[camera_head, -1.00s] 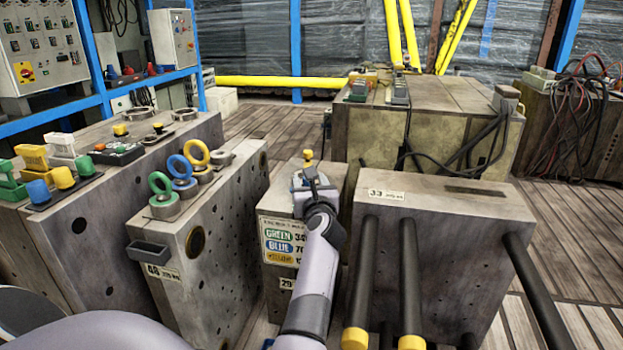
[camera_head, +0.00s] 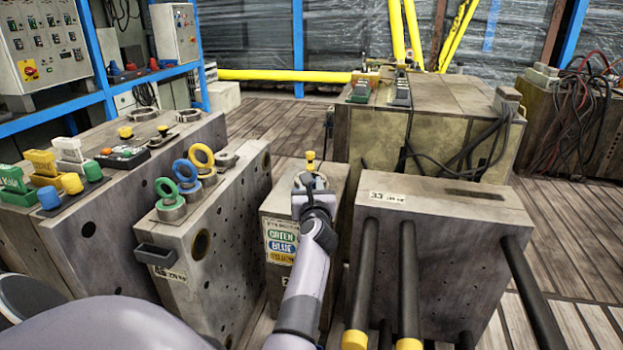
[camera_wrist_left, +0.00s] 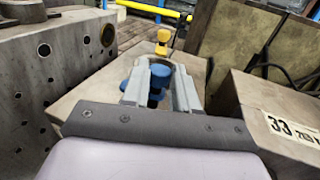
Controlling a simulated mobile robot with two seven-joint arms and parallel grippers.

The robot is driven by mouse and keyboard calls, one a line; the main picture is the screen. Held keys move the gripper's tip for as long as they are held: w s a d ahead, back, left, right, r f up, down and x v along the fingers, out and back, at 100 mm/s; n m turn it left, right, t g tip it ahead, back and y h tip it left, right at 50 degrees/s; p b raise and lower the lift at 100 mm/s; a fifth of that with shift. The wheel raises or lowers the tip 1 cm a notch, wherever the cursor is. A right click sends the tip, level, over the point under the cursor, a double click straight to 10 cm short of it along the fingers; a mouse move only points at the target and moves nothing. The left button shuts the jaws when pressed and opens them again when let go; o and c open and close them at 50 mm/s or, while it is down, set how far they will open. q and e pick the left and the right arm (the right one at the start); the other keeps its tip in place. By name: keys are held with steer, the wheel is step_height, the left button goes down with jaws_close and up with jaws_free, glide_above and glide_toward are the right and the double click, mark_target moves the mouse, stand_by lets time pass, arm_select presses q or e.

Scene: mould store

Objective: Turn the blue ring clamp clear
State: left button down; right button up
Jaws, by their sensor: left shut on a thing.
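A blue clamp (camera_wrist_left: 156,96) shows between the two grey fingers of my left gripper (camera_wrist_left: 160,85) in the left wrist view. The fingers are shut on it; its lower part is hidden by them. A round ring top and a yellow knob (camera_wrist_left: 163,36) stand just beyond the fingertips. In the head view my left gripper (camera_head: 312,184) is over the top of the middle block (camera_head: 277,208), with the yellow knob (camera_head: 310,158) beyond it; the clamp is hard to make out there. My right gripper is not in view.
A block with green, blue and yellow rings (camera_head: 201,155) stands to the left. A block labelled 33 (camera_head: 440,205) with dark, yellow-tipped bars (camera_head: 409,280) stands close on the right. A larger block with cables (camera_head: 430,110) is behind. Wooden floor (camera_head: 575,235) is clear at right.

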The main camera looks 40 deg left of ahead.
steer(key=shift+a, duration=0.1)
arm_select(q)
steer(key=c, duration=0.9)
jaws_free()
steer(key=shift+o, duration=0.2)
